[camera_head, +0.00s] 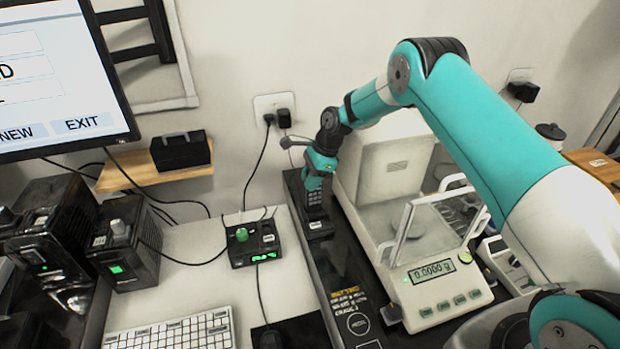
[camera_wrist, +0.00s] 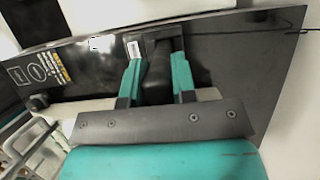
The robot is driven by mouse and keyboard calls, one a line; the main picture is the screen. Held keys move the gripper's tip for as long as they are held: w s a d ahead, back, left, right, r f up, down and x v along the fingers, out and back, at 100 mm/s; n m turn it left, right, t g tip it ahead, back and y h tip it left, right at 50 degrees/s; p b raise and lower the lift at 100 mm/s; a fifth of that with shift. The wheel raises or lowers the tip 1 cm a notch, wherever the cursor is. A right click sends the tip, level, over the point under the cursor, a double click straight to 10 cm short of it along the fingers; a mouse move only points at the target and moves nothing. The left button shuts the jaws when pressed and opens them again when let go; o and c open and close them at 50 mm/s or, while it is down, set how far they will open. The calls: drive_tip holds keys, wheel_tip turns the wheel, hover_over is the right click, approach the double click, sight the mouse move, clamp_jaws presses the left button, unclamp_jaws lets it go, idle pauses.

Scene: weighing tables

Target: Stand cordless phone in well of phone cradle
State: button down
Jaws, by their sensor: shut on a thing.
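The dark cordless phone (camera_head: 316,200) is upright, its keypad facing the camera, at the back of the black bench top. My gripper (camera_head: 317,180) is shut on its upper part from above. In the wrist view the phone (camera_wrist: 157,72) is a dark shape between the two teal fingers (camera_wrist: 158,62). The phone cradle (camera_head: 318,229) is a small black base with a white label, directly below the phone on the bench top. Its label edge also shows in the wrist view (camera_wrist: 134,49). The phone's lower end meets the cradle in the picture; I cannot tell whether it is fully seated in the well.
A white balance (camera_head: 430,290) with an open glass door stands close to the right of the cradle. A black box with a green knob (camera_head: 254,246) is to the left on the white table. A keyboard (camera_head: 175,332) is in front. The wall is close behind.

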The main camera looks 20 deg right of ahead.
drive_tip(key=shift+f+b, duration=0.5)
drive_tip(key=shift+f, duration=0.35)
idle(0.3)
drive_tip(key=shift+c, duration=1.4)
unclamp_jaws()
drive_tip(key=shift+r, duration=0.1)
drive_tip(key=shift+p+v, duration=2.5)
drive_tip(key=shift+v, duration=1.15)
drive_tip(key=shift+d, duration=0.1)
